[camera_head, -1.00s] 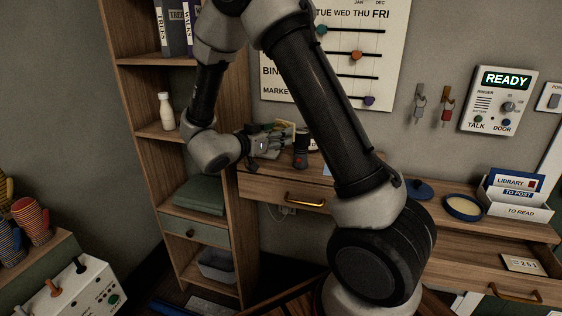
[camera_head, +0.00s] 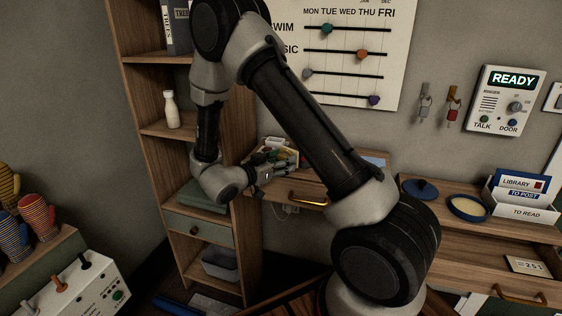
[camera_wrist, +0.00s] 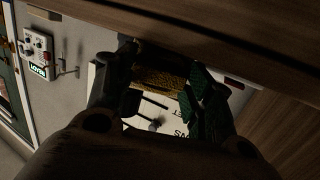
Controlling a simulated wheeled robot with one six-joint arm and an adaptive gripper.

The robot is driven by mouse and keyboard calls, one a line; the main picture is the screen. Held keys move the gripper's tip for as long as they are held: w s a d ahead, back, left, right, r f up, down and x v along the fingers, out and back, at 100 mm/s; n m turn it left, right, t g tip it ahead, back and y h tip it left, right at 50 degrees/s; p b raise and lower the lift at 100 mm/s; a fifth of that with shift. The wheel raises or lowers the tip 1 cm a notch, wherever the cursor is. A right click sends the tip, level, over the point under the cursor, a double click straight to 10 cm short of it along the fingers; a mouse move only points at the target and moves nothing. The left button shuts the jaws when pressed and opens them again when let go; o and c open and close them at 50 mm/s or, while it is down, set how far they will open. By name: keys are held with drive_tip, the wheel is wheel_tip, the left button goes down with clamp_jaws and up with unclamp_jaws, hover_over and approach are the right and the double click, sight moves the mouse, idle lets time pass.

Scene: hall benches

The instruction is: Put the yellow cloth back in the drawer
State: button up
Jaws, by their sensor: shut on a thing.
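My gripper (camera_head: 266,174) is low beside the left end of the wooden desk, in front of the tall shelf. In the wrist view its fingers (camera_wrist: 160,92) are closed around a yellow textured thing, which looks like the yellow cloth (camera_wrist: 160,80). Dark green patches show by the right finger; I cannot tell what they are. The desk's left drawer has a brass handle (camera_head: 308,199) just right of the gripper and looks shut. Another brass handle (camera_head: 520,297) is at the lower right. The shelf has a green-fronted drawer (camera_head: 215,231) with a knob.
A tray of small things (camera_head: 283,153) stands on the desk behind the gripper. A white bottle (camera_head: 171,110) and folded green cloth (camera_head: 197,197) are on the shelf. A blue dish (camera_head: 468,209) and letter rack (camera_head: 518,210) stand at the right. My arm hides the middle of the desk.

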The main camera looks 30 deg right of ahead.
drive_tip(key=o, duration=0.9)
drive_tip(key=shift+o, duration=0.2)
drive_tip(key=shift+o, duration=0.4)
drive_tip(key=v, duration=1.1)
drive_tip(key=o, duration=0.3)
drive_tip(key=shift+t+h, duration=0.3)
drive_tip(key=shift+h, duration=0.3)
drive_tip(key=x, duration=0.3)
drive_tip(key=f+x, duration=0.1)
drive_tip(key=x, duration=0.1)
drive_tip(key=shift+s+d, duration=0.15)
drive_tip(key=shift+r+x, duration=0.15)
drive_tip(key=shift+x, duration=1.75)
drive_tip(key=shift+r+x, duration=0.1)
drive_tip(key=shift+x, duration=1.85)
